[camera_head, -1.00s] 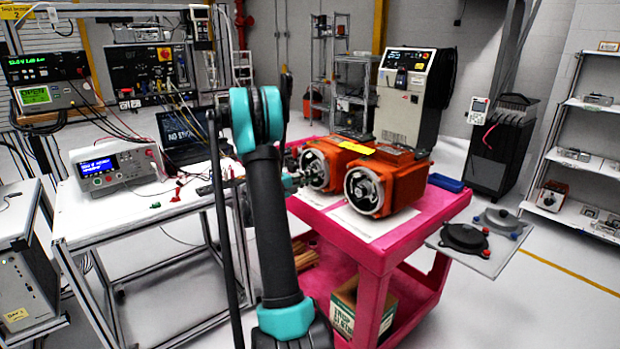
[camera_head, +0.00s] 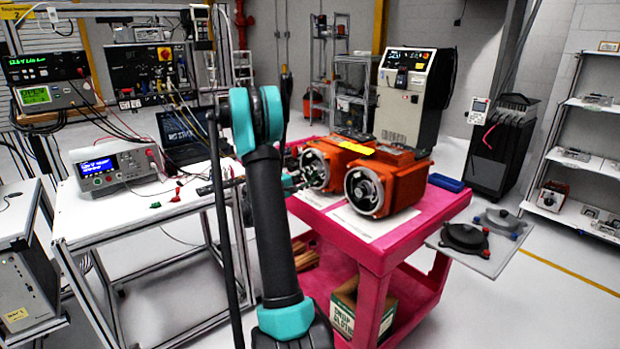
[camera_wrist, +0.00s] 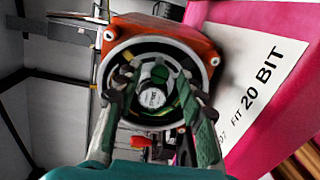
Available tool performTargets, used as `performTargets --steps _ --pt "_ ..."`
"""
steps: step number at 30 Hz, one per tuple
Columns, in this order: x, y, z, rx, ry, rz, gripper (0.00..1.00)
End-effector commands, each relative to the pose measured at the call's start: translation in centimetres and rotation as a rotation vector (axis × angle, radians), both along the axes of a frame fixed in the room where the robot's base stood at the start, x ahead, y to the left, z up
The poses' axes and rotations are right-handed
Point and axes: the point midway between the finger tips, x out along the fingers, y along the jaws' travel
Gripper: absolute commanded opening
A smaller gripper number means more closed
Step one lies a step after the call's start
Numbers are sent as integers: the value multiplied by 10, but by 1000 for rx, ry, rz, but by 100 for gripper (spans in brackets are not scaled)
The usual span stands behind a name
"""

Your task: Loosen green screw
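In the wrist view, an orange servo motor (camera_wrist: 190,38) faces me with its round silver-rimmed opening. Inside sits a round encoder (camera_wrist: 152,97) with a white label, and green parts (camera_wrist: 160,74) show around it. I cannot single out a green screw for sure. My gripper (camera_wrist: 155,68) is open, its two fingers spread left and right in front of the opening, with the encoder seen between them. I cannot tell whether the fingertips touch anything. In the head view, my gripper (camera_head: 291,181) is beside the left motor (camera_head: 314,169), partly hidden by my arm.
A second orange motor (camera_head: 405,185) stands to the right on the pink cart (camera_head: 440,212). A white workbench (camera_head: 110,215) with instruments is to the left. A grey plate (camera_head: 478,262) with black and grey round parts juts out at the cart's right.

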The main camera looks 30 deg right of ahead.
Motion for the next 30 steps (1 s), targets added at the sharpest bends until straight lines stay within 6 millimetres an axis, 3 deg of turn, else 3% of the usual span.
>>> performTargets --steps 5,18,24,30 --pt "0 16 0 0 0 2 39" --pt "-6 99 0 0 0 4 39" --pt "-8 117 0 0 0 2 39" --pt "-9 119 0 0 0 0 39"
